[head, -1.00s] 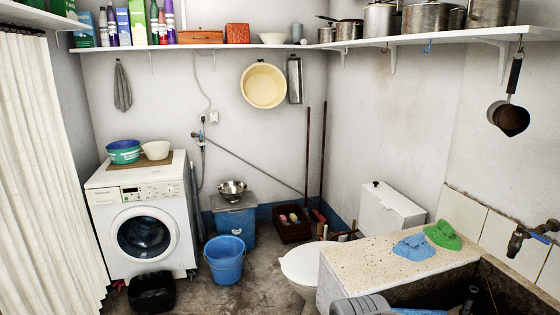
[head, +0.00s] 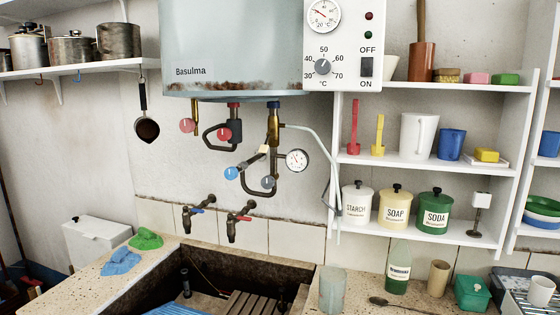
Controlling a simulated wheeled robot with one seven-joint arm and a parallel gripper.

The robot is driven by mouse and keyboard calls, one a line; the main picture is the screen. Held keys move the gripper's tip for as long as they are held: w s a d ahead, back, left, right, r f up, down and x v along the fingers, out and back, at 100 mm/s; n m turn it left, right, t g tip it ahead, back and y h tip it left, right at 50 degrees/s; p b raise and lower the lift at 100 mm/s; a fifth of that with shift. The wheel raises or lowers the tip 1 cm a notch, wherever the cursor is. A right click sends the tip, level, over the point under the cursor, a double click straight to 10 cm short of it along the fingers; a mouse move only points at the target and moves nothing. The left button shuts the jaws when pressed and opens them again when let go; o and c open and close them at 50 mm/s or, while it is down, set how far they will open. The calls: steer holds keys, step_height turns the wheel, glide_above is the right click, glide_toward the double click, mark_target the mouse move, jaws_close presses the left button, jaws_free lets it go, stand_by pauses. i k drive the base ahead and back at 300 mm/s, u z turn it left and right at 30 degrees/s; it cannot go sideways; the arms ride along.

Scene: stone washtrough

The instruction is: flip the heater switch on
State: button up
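The heater switch (head: 366,67) is a dark rocker on the white control panel (head: 343,88), at the right of the heater. OFF is printed above it and ON below it. I cannot tell which way the rocker is tilted. The panel also has a round dial gauge (head: 323,15), a temperature knob (head: 323,66), and a red lamp (head: 369,16) above a green lamp (head: 368,35); both lamps look dark. The grey water heater (head: 235,45), marked Basulma, hangs on the wall with rust along its lower edge. My gripper is not in view.
Pipes with valves and a pressure gauge (head: 297,160) hang under the heater, above two taps (head: 238,220) and the stone trough (head: 215,258). White shelves (head: 430,168) with jars and cups stand right of the panel. A glass (head: 332,290) and green bottle (head: 398,268) stand on the ledge below.

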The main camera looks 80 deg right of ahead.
mark_target(366, 63)
steer(key=u, duration=1.4)
steer(key=i, duration=0.6)
steer(key=z, duration=4.3)
steer(key=i, duration=0.5)
steer(key=z, duration=0.15)
